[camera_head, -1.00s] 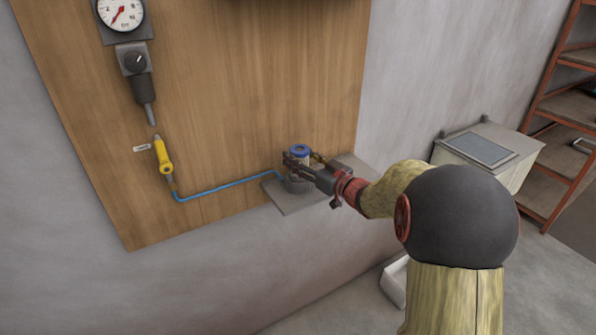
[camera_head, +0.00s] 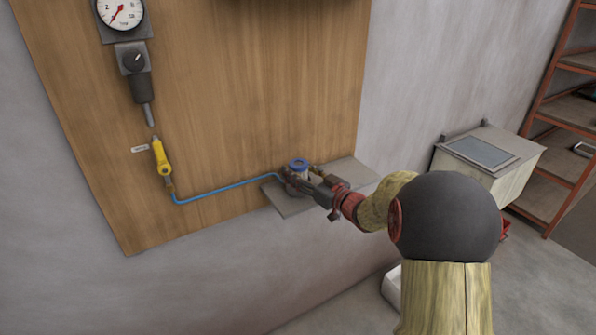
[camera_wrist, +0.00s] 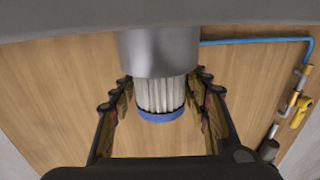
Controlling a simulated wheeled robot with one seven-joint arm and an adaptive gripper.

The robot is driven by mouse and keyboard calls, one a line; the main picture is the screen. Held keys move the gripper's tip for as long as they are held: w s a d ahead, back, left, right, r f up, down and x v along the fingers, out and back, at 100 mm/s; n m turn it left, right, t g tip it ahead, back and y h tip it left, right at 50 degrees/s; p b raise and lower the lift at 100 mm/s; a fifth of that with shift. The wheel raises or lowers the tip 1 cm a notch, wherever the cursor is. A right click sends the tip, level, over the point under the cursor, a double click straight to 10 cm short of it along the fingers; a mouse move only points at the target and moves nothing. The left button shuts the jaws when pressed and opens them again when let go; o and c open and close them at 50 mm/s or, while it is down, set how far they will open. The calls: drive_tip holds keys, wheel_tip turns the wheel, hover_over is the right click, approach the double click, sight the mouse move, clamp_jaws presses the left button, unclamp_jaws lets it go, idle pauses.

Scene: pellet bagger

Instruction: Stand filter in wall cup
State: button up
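The filter is a white pleated cylinder with a blue end cap (camera_head: 298,163). In the wrist view the filter (camera_wrist: 160,96) stands with its far end inside the grey wall cup (camera_wrist: 158,52), its pleats and blue cap sticking out. It looks upright in the head view. The cup sits at the grey wall shelf (camera_head: 290,206) and is mostly hidden there by my gripper (camera_head: 291,178). In the wrist view my gripper (camera_wrist: 162,84) is open, one finger each side of the filter, with narrow gaps showing between fingers and filter.
A blue hose (camera_head: 225,187) runs from the cup area to a yellow fitting (camera_head: 162,157) on the wooden panel (camera_head: 225,90). A gauge (camera_head: 120,13) and regulator are above it. A grey box with a dark panel (camera_head: 490,158) and red shelving (camera_head: 566,150) stand right.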

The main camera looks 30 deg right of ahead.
drive_tip(key=o, duration=0.3)
drive_tip(key=shift+r, duration=0.3)
drive_tip(key=shift+s+d+r, duration=0.1)
drive_tip(key=shift+s+r, duration=0.05)
drive_tip(key=shift+s, duration=0.05)
drive_tip(key=p+v, duration=0.3)
drive_tip(key=v, duration=0.8)
drive_tip(key=s+a+r+m+g+h, duration=0.2)
drive_tip(key=a+r+m+g+h, duration=0.15)
drive_tip(key=r+h, duration=0.4)
drive_tip(key=s+a+f+g+y, duration=0.1)
drive_tip(key=s+a+f+g, duration=0.1)
drive_tip(key=s+a, duration=0.4)
drive_tip(key=s+a+f+g+y, duration=0.1)
drive_tip(key=s+a+f+g, duration=0.1)
drive_tip(key=s+a, duration=0.4)
drive_tip(key=s+a+f+n+g+y, duration=0.1)
drive_tip(key=s+a+g, duration=0.3)
drive_tip(key=s, duration=0.9)
drive_tip(key=shift+a+f+g+y, duration=0.15)
drive_tip(key=shift+a+f, duration=0.05)
drive_tip(key=shift+a, duration=0.45)
drive_tip(key=shift+a+f+g+y, duration=0.1)
drive_tip(key=shift+a+f, duration=0.15)
drive_tip(key=shift+a, duration=0.35)
